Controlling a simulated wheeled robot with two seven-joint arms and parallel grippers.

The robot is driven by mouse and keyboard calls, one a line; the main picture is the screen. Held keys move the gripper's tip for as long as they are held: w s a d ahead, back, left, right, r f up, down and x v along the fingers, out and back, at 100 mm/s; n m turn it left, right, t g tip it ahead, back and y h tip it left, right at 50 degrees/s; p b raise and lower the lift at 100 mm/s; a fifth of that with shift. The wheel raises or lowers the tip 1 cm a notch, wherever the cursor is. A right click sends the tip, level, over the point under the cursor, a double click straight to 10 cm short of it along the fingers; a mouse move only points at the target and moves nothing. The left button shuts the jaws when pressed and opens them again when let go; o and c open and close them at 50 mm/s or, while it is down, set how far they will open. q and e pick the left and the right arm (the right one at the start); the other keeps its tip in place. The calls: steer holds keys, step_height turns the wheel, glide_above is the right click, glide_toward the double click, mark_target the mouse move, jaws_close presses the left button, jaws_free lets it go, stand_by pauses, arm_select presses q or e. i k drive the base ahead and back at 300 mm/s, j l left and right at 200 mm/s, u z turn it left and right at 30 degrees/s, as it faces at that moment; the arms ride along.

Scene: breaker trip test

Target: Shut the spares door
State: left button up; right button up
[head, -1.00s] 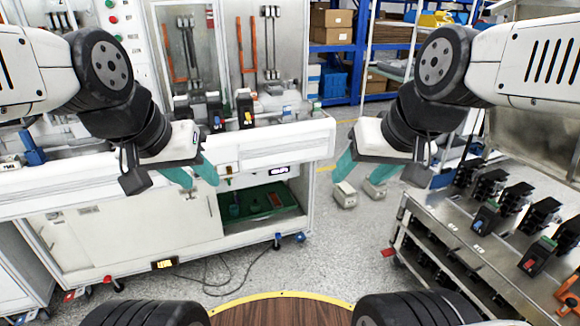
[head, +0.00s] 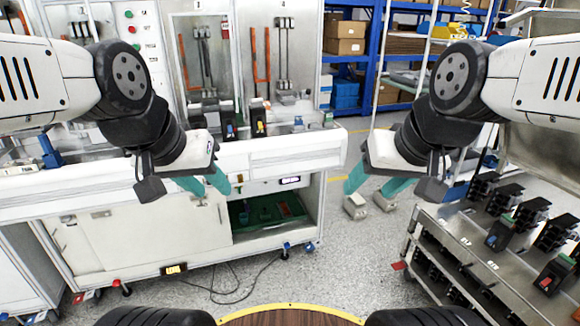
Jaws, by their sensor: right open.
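The bench cabinet at left has a pale front panel, which looks like the spares door (head: 160,235), with small dark latch or handle plates. To its right the compartment is open and shows a green tray (head: 265,222) inside. I cannot tell whether the panel slides or swings. My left gripper (head: 216,190) has teal fingers visibly apart and empty. It appears in front of the bench, above the panel's right part in the picture, with no clear contact. My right gripper (head: 372,192) is open and empty over the aisle, right of the bench.
Breakers (head: 228,122) stand on the bench top (head: 290,145). A metal cart (head: 455,232) with several black breakers stands at right. Two grey blocks (head: 355,207) show on the floor beyond my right gripper. A black cable (head: 235,290) lies on the floor before the bench. The floor between bench and cart is mostly clear.

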mark_target(130, 234)
steer(key=k+j+u, duration=0.1)
steer(key=j, duration=1.35)
steer(key=k+u, duration=0.05)
